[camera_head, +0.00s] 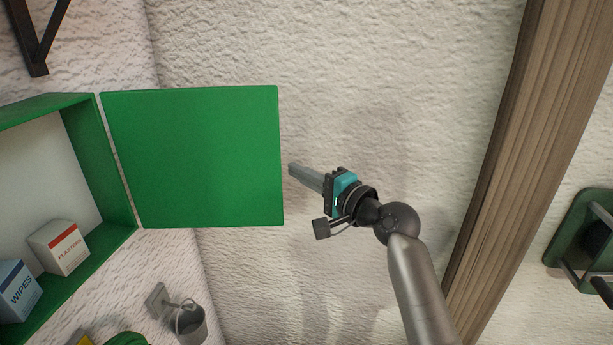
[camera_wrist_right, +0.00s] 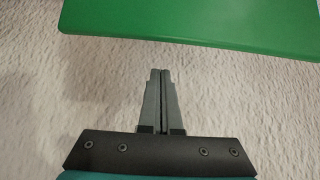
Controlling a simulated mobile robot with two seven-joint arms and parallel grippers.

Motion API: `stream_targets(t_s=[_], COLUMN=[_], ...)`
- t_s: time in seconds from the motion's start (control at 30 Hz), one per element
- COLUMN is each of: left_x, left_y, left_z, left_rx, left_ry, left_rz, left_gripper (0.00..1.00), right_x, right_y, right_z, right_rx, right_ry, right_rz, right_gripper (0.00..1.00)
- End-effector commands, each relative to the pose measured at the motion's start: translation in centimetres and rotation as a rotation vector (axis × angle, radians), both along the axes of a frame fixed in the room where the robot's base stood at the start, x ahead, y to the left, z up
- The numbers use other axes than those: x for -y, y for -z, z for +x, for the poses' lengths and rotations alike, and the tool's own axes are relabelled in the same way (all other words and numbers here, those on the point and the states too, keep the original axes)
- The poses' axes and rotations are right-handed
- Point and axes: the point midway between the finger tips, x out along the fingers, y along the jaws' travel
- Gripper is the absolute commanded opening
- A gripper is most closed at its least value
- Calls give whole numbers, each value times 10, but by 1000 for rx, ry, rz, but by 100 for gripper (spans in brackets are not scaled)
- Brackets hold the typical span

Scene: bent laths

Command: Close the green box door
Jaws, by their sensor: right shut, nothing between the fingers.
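The green box (camera_head: 95,165) is on the wall at the left of the head view, with its inside showing. Its green door (camera_head: 195,155) stands open, swung out to the right from the box's right edge. My right gripper (camera_head: 292,169) is shut and empty, just right of the door's free edge. I see no contact between them in the head view. In the right wrist view the shut fingers (camera_wrist_right: 160,72) point toward the green door (camera_wrist_right: 200,22), with a strip of wall showing between. My left gripper is not in view.
A plasters box (camera_head: 60,247) and a wipes box (camera_head: 17,290) stand inside the green box. A small metal bucket (camera_head: 190,322) hangs below. A wooden post (camera_head: 520,150) stands right of my right arm. A black bracket (camera_head: 38,45) is at the top left.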

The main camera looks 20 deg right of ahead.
Motion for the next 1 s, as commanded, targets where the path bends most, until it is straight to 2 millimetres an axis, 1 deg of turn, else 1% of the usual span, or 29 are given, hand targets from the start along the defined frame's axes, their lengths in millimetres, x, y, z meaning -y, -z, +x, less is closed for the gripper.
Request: stream_targets(t_s=[0.03, 0.1, 0.4, 0.5, 0.7, 1.0], left_x=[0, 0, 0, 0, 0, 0], left_y=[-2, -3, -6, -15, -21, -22], left_z=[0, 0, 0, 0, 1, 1], left_rx=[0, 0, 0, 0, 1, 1], left_ry=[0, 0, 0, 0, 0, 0], left_rz=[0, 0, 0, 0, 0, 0], left_gripper=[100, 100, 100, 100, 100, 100], right_x=[-4, -8, -23, -31, -40, -42], right_y=[-2, -2, -1, -1, 0, 1], right_z=[9, 19, 61, 44, 29, 23], right_rx=[1, 1, 0, -2, -1, 0], right_ry=[-1, -1, -1, -1, 0, 1], right_rz=[3, 3, 0, 0, -1, -2], right_gripper=[0, 0, 0, 0, 0, 0])
